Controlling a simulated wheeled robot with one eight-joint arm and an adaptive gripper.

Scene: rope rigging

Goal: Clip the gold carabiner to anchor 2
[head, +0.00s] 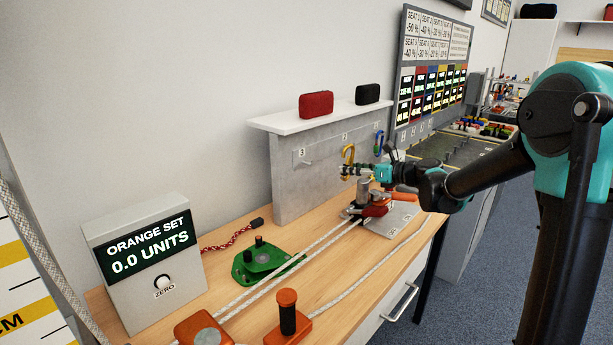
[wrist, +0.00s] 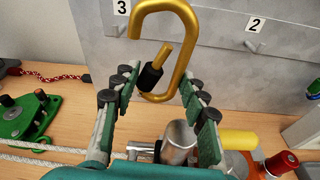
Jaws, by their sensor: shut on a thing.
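The gold carabiner (head: 348,152) is in my gripper (head: 350,171), in front of the grey wall panel. In the wrist view the carabiner (wrist: 189,60) stands up between the fingers of my gripper (wrist: 158,84), which hold its lower part. Its black-sleeved gate (wrist: 152,76) tilts inward, leaving a gap at the upper left. Anchor 2 (wrist: 255,46) is a short peg beneath the "2" label, to the right of the carabiner and apart from it in the wrist view. In the head view the peg is hard to make out behind the carabiner.
Anchor 3 (head: 306,162) is a bare peg to the left. A blue carabiner (head: 378,143) hangs to the right on the panel. Red and black pouches stand on the shelf (head: 270,123) above. Ropes, a green device (head: 262,263) and orange-ended hardware occupy the bench below.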

